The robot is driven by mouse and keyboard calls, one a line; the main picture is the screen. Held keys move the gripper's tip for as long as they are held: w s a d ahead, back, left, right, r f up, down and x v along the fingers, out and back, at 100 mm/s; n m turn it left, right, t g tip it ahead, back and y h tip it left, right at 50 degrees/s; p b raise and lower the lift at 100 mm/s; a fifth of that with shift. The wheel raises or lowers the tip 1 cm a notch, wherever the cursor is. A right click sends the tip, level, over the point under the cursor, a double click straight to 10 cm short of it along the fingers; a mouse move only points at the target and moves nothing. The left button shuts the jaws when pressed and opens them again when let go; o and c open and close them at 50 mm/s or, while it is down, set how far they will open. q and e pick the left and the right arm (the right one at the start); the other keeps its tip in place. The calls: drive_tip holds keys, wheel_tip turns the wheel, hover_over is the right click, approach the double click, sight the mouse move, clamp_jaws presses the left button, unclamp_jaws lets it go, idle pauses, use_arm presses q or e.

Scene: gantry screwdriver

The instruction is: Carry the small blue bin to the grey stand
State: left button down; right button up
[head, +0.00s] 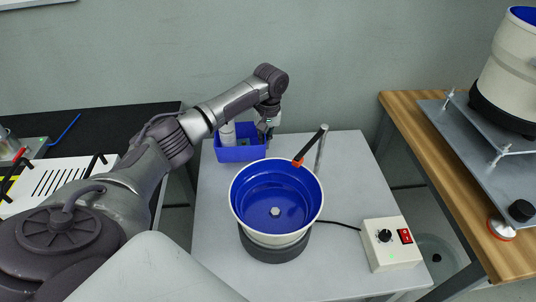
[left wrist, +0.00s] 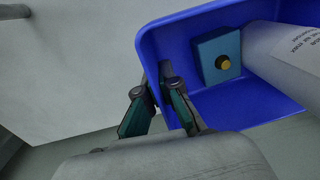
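The small blue bin (head: 238,154) is at the far left corner of the grey-topped stand (head: 340,180). It holds a white bottle (head: 228,134), and the left wrist view also shows a blue block with a yellow knob (left wrist: 222,60) inside. My left gripper (head: 268,130) is at the bin's right side. In the left wrist view its fingers (left wrist: 155,82) straddle the wall of the bin (left wrist: 190,22), close together, and look shut on it. Whether the bin's base touches the stand is hard to tell. My right gripper is not in view.
A blue-lined bowl feeder (head: 276,205) stands mid-stand, with an upright metal post and a dark, orange-tipped bar (head: 311,145) behind it. A control box (head: 391,243) sits at right. A black table (head: 100,120) is left, a wooden bench (head: 420,130) right.

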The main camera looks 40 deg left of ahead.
use_arm(q)
drive_tip(key=shift+f+b, duration=0.45)
drive_tip(key=shift+f, duration=1.8)
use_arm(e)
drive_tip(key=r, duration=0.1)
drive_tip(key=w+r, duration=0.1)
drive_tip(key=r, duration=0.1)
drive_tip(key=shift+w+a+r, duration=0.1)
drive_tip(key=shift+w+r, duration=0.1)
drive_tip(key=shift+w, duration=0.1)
use_arm(q)
drive_tip(key=c, duration=1.8)
unclamp_jaws()
drive_tip(key=shift+f, duration=0.1)
drive_tip(key=o, duration=0.5)
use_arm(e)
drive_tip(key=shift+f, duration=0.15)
